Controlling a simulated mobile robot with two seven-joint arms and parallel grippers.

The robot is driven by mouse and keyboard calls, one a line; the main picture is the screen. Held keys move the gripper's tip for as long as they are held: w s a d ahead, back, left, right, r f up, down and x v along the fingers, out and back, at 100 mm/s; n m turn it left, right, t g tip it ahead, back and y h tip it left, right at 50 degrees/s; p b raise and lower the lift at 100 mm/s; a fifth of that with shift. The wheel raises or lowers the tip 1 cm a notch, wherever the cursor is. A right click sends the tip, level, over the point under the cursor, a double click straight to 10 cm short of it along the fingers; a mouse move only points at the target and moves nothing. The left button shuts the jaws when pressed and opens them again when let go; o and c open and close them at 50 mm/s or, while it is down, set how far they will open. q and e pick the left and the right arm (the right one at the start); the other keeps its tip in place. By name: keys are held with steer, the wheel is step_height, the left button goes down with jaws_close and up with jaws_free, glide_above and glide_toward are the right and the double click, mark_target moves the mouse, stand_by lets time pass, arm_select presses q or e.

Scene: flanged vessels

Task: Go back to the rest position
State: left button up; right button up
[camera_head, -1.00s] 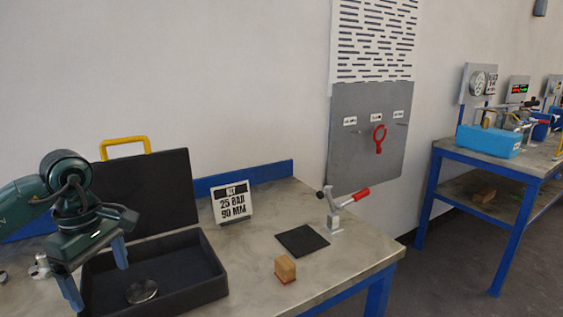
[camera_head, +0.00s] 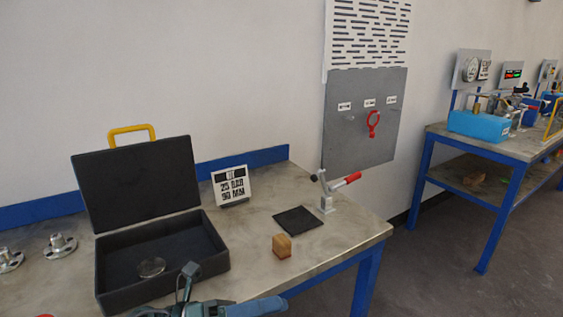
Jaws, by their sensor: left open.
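My left gripper (camera_head: 225,306) shows at the bottom edge, in front of the black case, with one blue finger pointing right. The rest of it is cut off by the frame. It is open, and I see nothing held in the part that shows. The open black case (camera_head: 106,272) stands on the workbench (camera_head: 345,247), its lid up with a yellow handle (camera_head: 131,131). A round metal disc (camera_head: 152,267) lies inside the case. My right gripper is not in view.
Two metal flanged parts (camera_head: 60,246) stand left of the case. A second bench (camera_head: 480,150) stands at far right.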

arm_select(q)
steer(key=w+a+f+n+t+y+p, duration=0.1)
steer(key=a+f+n+t+y, duration=0.45)
steer(key=n, duration=0.95)
steer(key=a+f+n+t+y+p, duration=0.1)
steer(key=a+f+n+t+y, duration=0.2)
steer(key=f+n+t+y, duration=0.8)
steer(key=s+a+f+n+g, duration=0.3)
steer(key=s+f+n+g, duration=0.4)
steer(key=s+n, duration=0.3)
steer(key=n+g, duration=0.1)
steer(key=n, duration=0.1)
steer(key=shift+s+a+n+p, duration=0.2)
steer(key=shift+s+n+p, duration=0.1)
steer(key=shift+s+n, duration=0.1)
steer(key=shift+w+f+y, duration=0.1)
steer(key=shift+y, duration=0.15)
